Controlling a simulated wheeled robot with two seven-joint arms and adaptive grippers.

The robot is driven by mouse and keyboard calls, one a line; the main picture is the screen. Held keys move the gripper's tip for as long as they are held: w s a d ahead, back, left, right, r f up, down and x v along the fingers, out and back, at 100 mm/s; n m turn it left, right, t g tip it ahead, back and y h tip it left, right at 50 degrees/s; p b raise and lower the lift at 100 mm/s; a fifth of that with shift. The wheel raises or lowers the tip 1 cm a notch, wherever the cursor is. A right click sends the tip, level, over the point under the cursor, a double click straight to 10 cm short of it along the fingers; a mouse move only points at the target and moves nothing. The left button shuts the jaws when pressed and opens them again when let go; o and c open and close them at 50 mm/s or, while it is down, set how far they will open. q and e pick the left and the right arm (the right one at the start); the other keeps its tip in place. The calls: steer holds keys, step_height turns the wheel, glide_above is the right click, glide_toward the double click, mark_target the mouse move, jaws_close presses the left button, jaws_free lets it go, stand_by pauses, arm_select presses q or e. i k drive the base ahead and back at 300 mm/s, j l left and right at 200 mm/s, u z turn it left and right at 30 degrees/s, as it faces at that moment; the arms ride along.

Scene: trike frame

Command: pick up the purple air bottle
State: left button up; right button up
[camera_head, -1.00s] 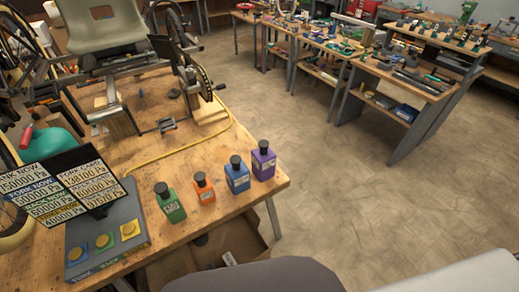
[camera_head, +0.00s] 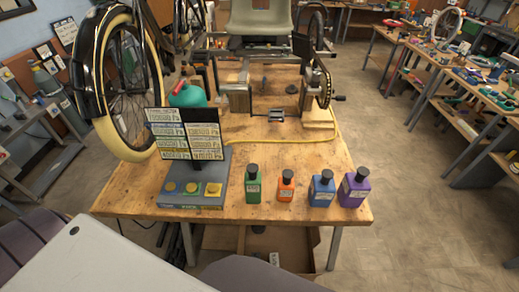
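The purple air bottle (camera_head: 355,188) stands upright near the right front corner of the wooden workbench (camera_head: 140,203). It has a black cap and a pale label. A blue bottle (camera_head: 321,189) stands close on its left, then an orange bottle (camera_head: 286,187) and a green bottle (camera_head: 253,186). Neither of my grippers shows in the head view, so I cannot see their state. Nothing is touching the purple bottle from its right side.
A grey box with yellow buttons (camera_head: 193,188) and pressure signs stands left of the bottles. Behind are a wheel (camera_head: 125,85), a teal container (camera_head: 187,96), a yellow hose (camera_head: 300,142) and the trike frame. Open floor (camera_head: 420,215) lies right of the bench.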

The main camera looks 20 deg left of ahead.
mark_target(355, 187)
steer(key=i+l+u, duration=0.25)
steer(key=l, duration=0.3)
steer(key=i+l+u, duration=0.1)
steer(key=l+u, duration=0.2)
steer(key=l, duration=0.25)
steer(key=i+l+u, duration=0.1)
steer(key=l+u, duration=0.15)
steer(key=l, duration=0.35)
steer(key=l+u, duration=0.3)
steer(key=l, duration=0.3)
steer(key=i, duration=0.05)
